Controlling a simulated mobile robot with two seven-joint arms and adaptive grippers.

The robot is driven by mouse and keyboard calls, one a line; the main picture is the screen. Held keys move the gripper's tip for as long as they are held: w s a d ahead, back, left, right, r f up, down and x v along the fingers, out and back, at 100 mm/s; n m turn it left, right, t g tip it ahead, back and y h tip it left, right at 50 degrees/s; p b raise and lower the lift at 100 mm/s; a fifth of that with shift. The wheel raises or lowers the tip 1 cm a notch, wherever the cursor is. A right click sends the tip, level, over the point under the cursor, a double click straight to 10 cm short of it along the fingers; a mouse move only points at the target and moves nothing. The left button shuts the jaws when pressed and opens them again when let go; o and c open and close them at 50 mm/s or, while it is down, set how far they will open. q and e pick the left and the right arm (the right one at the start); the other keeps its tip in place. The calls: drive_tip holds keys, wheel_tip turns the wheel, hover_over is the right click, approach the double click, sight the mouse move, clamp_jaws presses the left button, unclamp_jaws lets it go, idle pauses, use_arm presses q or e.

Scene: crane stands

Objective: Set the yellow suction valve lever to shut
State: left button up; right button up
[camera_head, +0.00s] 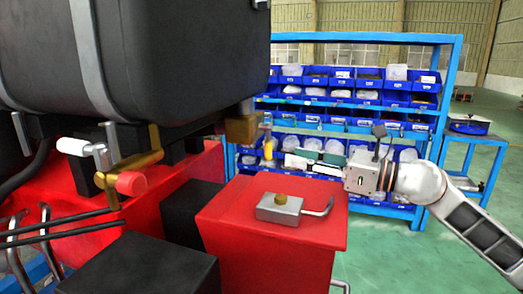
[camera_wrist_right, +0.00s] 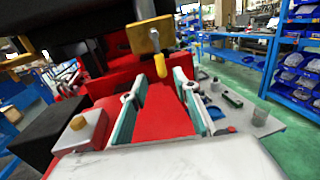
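The yellow suction valve lever (camera_wrist_right: 160,65) hangs down from a brass valve block (camera_wrist_right: 150,37) in the right wrist view. In the head view the lever (camera_head: 268,148) shows small, just right of and below the brass block (camera_head: 242,124). My right gripper (camera_head: 288,153) reaches in from the right with its fingers pointing left towards the lever. In the wrist view the fingers (camera_wrist_right: 158,88) are spread, with nothing between them. The lever lies just beyond the fingertips, roughly between them in the picture; I see no clear contact. My left gripper is in neither view.
A black tank (camera_head: 170,60) overhangs on the left. A red box (camera_head: 270,240) with a grey latch (camera_head: 280,208) stands below my right gripper. White-handled and red-knobbed levers (camera_head: 130,183) are at left. A blue rack of bins (camera_head: 440,110) stands behind; green floor is open at right.

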sight(268, 142)
drive_tip(key=shift+p+x, duration=0.45)
drive_tip(key=shift+x, duration=3.35)
clamp_jaws()
